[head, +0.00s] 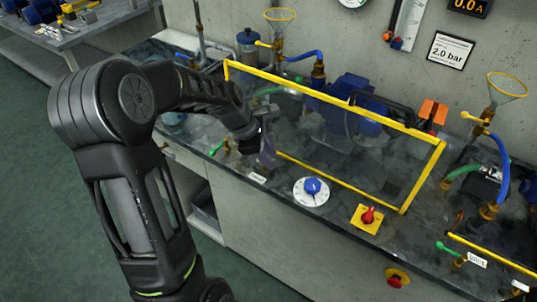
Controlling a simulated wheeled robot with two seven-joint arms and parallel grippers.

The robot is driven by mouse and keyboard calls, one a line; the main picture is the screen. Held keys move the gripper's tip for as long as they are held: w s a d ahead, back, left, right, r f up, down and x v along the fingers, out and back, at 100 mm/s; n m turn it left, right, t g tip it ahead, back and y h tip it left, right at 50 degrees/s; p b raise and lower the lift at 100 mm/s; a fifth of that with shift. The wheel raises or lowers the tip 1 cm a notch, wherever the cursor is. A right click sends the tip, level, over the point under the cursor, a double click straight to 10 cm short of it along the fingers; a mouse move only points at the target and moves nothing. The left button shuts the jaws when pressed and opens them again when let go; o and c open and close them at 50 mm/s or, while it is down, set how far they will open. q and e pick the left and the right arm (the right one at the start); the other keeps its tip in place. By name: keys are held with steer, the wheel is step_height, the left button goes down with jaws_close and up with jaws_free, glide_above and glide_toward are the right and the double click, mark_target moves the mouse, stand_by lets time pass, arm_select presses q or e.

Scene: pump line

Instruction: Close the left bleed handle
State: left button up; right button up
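No readable label tells me which handle is the left bleed handle. On the left side, a small yellow handle (264,44) sits on the brass fitting below the left funnel (280,15). A small green handle (214,149) sits low near the bench's front edge. My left arm reaches across the bench, and my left gripper (268,154) hangs just right of the green handle, apart from it, by the left end of the yellow frame. Its fingers are small and dim, so their opening is unclear. My arm hides part of the left pipework. My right gripper is out of view.
A yellow-edged clear guard (335,90) stands around the blue pump (350,100). A blue-knobbed dial (312,190) and a red switch (368,216) are at the front. Another funnel (507,86), yellow handle (474,118) and green handle (449,248) are at right.

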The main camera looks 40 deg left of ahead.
arm_select(q)
jaws_close()
steer(key=shift+m, duration=0.4)
steer(key=shift+s+a+m+g+h+p, duration=0.15)
steer(key=shift+m+g+h, duration=0.15)
steer(key=shift+m, duration=0.55)
steer(key=shift+d+m+g+h+p, duration=0.1)
steer(key=shift+m+g+h, duration=0.2)
steer(key=shift+m, duration=0.6)
steer(key=shift+s+a+m+g+h+p, duration=0.15)
steer(key=shift+m+g, duration=0.25)
steer(key=shift+m, duration=0.45)
steer(key=shift+d, duration=0.1)
steer(key=shift+o, duration=0.7)
jaws_free()
